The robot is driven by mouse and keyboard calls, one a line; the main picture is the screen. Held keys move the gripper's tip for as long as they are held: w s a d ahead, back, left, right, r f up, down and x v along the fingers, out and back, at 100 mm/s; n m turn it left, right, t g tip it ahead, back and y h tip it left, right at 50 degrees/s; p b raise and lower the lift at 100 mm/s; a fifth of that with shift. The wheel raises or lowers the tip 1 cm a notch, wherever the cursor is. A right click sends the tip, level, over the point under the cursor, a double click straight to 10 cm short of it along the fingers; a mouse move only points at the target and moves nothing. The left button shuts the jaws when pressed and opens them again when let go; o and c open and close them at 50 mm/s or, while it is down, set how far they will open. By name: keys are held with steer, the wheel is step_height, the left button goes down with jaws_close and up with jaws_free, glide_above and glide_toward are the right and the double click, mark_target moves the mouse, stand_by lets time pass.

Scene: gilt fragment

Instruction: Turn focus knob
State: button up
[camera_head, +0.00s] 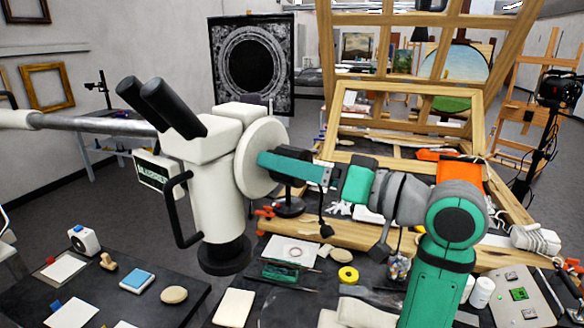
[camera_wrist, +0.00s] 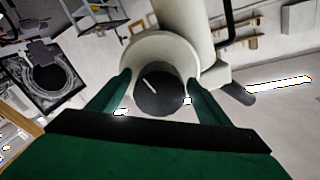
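A white microscope (camera_head: 218,195) with two black eyepieces hangs on a grey boom arm at the left of the head view. A round pale disc (camera_head: 247,165) on its side faces my arm. In the wrist view, the dark round focus knob (camera_wrist: 160,92) with a white index line sits in front of a pale round housing (camera_wrist: 150,45). My gripper (camera_wrist: 159,78) is open, one green finger on each side of the knob, with small gaps visible between fingers and knob. In the head view, my gripper (camera_head: 262,160) reaches the disc, and the knob is hidden.
A dark table (camera_head: 195,300) below holds cards and small items. A wooden frame (camera_head: 480,115) stands behind my arm at right. A black handle (camera_head: 178,215) sticks out from the microscope's left side. A dark workbench (camera_head: 275,310) with loose tools lies under my arm.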

steer(key=shift+d, duration=0.1)
steer(key=v, duration=1)
steer(key=shift+s+d, duration=0.25)
stand_by(1.0)
